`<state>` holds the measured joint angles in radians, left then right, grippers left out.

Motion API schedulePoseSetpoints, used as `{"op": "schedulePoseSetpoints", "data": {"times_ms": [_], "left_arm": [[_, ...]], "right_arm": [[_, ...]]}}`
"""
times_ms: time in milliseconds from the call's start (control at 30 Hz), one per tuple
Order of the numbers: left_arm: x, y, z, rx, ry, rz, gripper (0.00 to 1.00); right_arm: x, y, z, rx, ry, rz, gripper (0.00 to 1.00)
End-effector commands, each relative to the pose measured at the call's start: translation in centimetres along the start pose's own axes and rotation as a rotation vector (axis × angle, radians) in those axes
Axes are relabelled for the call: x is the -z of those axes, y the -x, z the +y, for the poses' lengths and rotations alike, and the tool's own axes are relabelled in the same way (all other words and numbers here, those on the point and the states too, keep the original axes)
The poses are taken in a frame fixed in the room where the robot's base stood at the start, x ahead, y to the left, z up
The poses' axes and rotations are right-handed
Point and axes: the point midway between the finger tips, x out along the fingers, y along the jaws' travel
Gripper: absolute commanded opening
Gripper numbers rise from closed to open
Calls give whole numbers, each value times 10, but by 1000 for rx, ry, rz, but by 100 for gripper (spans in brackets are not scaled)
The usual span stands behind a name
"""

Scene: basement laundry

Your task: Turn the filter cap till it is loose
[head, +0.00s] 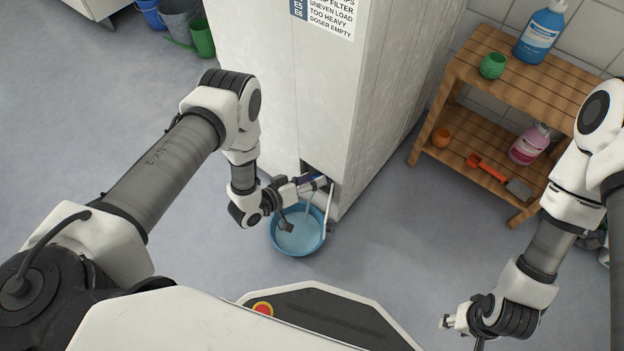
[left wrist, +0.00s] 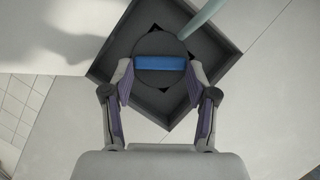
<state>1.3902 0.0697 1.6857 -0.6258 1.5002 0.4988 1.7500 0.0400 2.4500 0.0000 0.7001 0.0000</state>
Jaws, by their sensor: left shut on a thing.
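The filter cap (left wrist: 160,48) is a dark round disc with a blue bar (left wrist: 160,63) across it. It sits in a dark square recess (left wrist: 222,62) low on the front of the white machine (head: 270,95). My left gripper (left wrist: 160,78) is shut on the cap, one finger at each side, and the blue bar lies level in the left wrist view. In the head view my left gripper (head: 316,183) reaches into the recess and hides the cap. My right gripper (head: 462,328) is low at the right, away from the machine; its fingers are too unclear to judge.
A blue basin (head: 273,240) stands on the floor below the recess. A wooden shelf (head: 470,75) with bottles stands at the right. Buckets (head: 180,22) are at the back left. Open floor lies around the basin.

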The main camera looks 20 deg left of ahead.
Motion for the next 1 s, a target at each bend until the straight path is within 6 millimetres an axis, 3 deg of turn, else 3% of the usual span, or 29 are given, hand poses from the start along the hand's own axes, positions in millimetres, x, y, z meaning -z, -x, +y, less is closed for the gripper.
{"op": "schedulePoseSetpoints", "data": {"times_ms": [600,1000], "left_arm": [[-5,-2,-11,-220,531,0,23],[-6,-2,-13,-318,770,0,23]], "right_arm": [[0,-34,0,0,0,0,40],[1,-52,1,0,-3,2,40]]}}
